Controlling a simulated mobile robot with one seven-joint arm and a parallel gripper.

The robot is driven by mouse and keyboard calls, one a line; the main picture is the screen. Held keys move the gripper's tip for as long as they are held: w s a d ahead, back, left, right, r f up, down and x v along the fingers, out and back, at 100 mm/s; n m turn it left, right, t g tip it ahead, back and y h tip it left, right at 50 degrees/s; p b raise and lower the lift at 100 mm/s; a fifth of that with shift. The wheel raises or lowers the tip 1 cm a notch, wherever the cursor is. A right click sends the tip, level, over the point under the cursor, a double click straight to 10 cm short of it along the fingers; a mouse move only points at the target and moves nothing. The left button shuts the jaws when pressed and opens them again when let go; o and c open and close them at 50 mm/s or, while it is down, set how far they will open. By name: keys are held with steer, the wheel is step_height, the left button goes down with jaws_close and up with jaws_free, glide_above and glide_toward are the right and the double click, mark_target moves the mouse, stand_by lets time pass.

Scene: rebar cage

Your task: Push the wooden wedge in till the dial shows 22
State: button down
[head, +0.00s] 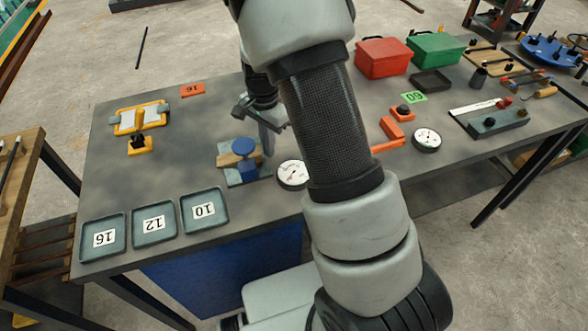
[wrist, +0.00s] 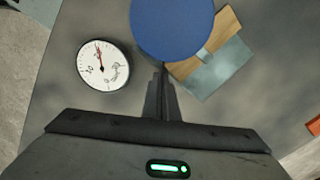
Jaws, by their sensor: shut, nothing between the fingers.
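The wooden wedge (head: 229,160) lies on a grey-blue base plate (head: 234,178), next to a blue round-topped part (head: 245,146) in the head view. In the wrist view the wedge (wrist: 228,24) shows to the right of the blue disc (wrist: 172,25), which hides part of it. The white dial (wrist: 103,65) stands left of the disc, its red needle near the top; its figures are too small to read. It also shows in the head view (head: 293,174). My gripper (wrist: 163,78) is shut and empty, its fingertips at the disc's near edge; contact cannot be told.
Trays marked 16 (head: 90,254), 12 (head: 136,235) and 10 (head: 186,226) stand along the table's left front. A second dial (head: 427,140) and an orange part (head: 390,128) are right of my arm. Red (head: 383,64) and green (head: 436,48) boxes stand behind.

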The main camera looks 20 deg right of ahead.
steer(key=shift+w+a, duration=0.1)
steer(key=shift+a, duration=0.5)
stand_by(1.3)
steer(key=shift+w+d, duration=0.3)
steer(key=shift+d, duration=0.7)
steer(key=shift+w+d, duration=0.35)
steer(key=shift+d, duration=0.65)
steer(key=shift+w+d, duration=0.3)
steer(key=shift+d, duration=0.7)
steer(key=w+r+p, duration=0.4)
steer(key=r, duration=0.1)
